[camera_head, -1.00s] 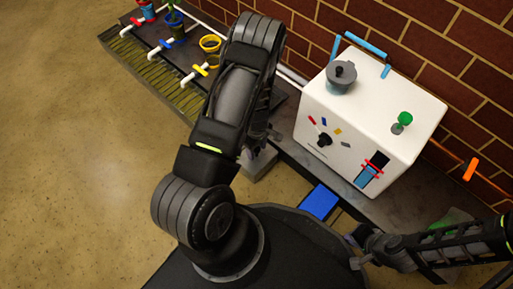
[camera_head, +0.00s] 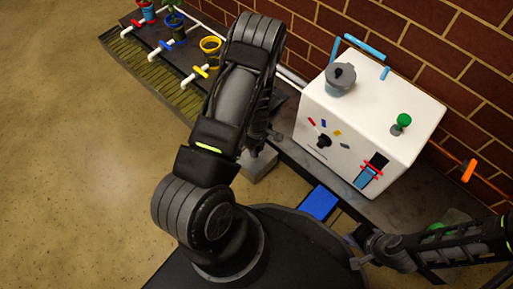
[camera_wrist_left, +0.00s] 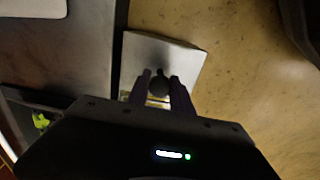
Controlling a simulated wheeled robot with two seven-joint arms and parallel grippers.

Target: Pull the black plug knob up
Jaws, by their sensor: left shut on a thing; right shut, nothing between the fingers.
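In the left wrist view a dark round knob (camera_wrist_left: 159,86) sits between the two fingers of my left gripper (camera_wrist_left: 160,76), which is shut on it. Below the fingers is a pale grey block (camera_wrist_left: 180,55); whether the knob still touches it I cannot tell. In the head view this grey block (camera_head: 260,168) stands at the edge of the bench, and my left arm hides most of the gripper and the knob. My right gripper (camera_head: 354,252) is shut and empty at the lower right, near the round black base.
A white box (camera_head: 345,125) with a dial, a grey lidded pot and a green knob stands on the bench against the brick wall. Pots and coloured valves (camera_head: 200,72) line the back left. A blue block (camera_head: 320,202) lies in front of the box. The floor at left is clear.

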